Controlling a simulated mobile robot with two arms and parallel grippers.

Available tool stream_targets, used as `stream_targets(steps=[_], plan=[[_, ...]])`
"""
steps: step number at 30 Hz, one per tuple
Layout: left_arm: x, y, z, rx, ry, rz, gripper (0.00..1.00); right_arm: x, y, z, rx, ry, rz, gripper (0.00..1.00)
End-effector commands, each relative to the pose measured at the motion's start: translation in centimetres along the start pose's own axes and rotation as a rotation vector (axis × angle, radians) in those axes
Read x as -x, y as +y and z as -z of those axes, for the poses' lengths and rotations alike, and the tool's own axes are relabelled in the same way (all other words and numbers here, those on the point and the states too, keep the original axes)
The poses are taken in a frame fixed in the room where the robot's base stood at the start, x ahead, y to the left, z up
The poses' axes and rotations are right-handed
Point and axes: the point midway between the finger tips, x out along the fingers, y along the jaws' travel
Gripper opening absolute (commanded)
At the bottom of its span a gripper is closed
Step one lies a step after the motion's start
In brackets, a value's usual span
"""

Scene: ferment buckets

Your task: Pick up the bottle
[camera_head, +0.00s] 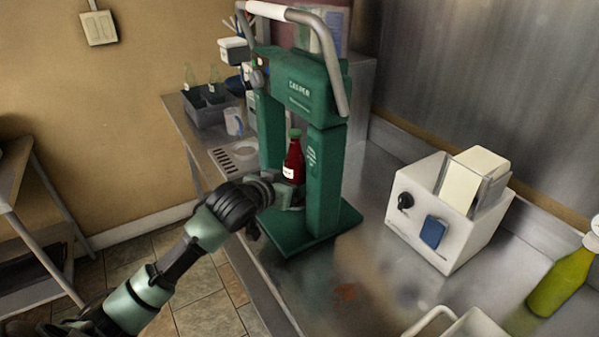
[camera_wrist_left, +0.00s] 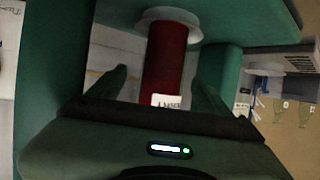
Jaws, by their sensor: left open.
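A dark red bottle (camera_head: 294,162) with a green cap and a white label stands upright in the green capper press (camera_head: 325,180), between its posts. My left gripper (camera_head: 288,197) is low at the front of the press, at the bottle's lower part. In the left wrist view the red bottle (camera_wrist_left: 166,65) lies between the two fingers of the left gripper (camera_wrist_left: 162,88), with gaps on both sides. The jaws are open. The bottle's base is hidden behind the gripper in the head view. My right gripper is not in view.
The steel counter (camera_head: 375,275) is clear just right of the press. A white device (camera_head: 440,215) stands further right, with a yellow-green bottle (camera_head: 562,282) at the right edge. A dark crate (camera_head: 207,105) with bottles and a mug (camera_head: 233,122) are behind left.

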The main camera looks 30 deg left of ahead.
Motion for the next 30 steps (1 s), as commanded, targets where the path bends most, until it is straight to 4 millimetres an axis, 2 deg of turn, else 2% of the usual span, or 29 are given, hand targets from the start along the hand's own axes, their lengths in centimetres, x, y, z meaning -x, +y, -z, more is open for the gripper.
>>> stream_targets(steps=[1,5,15,24,30], plan=[[-0.5,0.0,0.1,0.001,0.0,0.001,0.79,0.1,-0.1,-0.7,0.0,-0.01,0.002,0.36],[-1.6,-0.1,0.1,0.0,-0.001,0.001,0.79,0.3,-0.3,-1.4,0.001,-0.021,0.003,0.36],[-5.9,-0.3,0.3,0.0,-0.001,0.001,0.79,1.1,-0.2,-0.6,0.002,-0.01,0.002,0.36],[-6.4,-0.2,0.2,-0.003,0.0,0.001,0.79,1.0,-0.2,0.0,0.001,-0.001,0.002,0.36],[-6.4,-0.2,0.2,-0.002,0.0,0.001,0.23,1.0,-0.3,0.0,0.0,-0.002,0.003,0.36]])
